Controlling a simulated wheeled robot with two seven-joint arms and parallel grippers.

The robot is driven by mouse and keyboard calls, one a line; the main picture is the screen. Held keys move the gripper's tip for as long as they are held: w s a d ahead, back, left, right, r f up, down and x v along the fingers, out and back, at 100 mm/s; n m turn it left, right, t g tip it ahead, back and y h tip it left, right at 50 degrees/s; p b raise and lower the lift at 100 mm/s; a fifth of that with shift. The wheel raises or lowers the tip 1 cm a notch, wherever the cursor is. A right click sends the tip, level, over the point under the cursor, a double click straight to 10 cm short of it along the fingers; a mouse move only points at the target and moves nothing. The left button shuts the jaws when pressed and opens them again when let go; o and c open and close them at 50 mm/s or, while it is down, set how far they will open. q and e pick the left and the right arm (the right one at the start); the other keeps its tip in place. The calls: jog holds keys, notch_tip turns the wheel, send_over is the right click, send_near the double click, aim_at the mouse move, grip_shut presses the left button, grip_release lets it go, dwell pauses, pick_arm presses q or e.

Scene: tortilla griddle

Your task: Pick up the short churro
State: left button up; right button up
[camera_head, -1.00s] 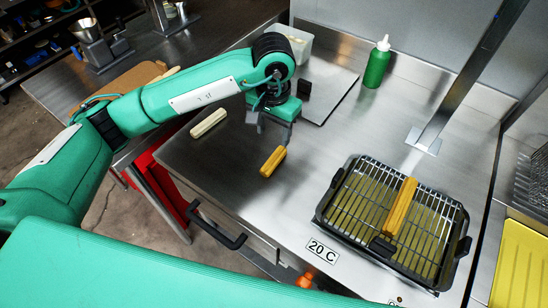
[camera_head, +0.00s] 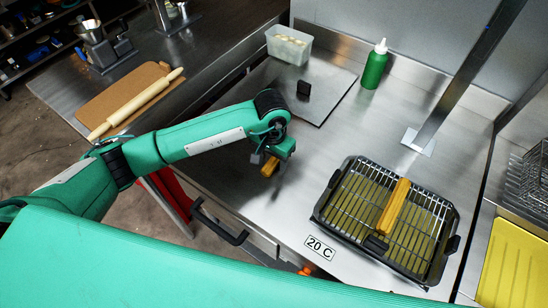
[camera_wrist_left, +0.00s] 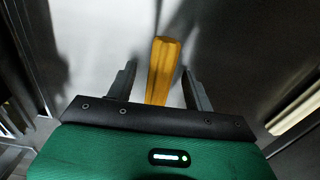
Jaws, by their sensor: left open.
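The short golden churro (camera_head: 269,169) lies on the steel counter, partly hidden under my left gripper (camera_head: 264,160). In the left wrist view the churro (camera_wrist_left: 162,72) stands out between the two dark fingers of the left gripper (camera_wrist_left: 160,88). The fingers are apart, one on each side of it, with a visible gap on both sides. A longer golden churro (camera_head: 394,207) lies on the wire rack to the right. My right gripper is not in view.
The wire rack over a dark tray (camera_head: 447,217) stands right of my gripper, with a "20 C" label (camera_head: 320,248) near it. A green bottle (camera_head: 375,66), a clear tub (camera_head: 289,44) and a dark flat plate (camera_head: 330,97) are at the back. The counter between is clear.

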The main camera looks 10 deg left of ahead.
pick_arm(q)
jog(key=shift+f, duration=0.1)
jog(key=c, duration=1.1)
jog(key=shift+o, duration=0.2)
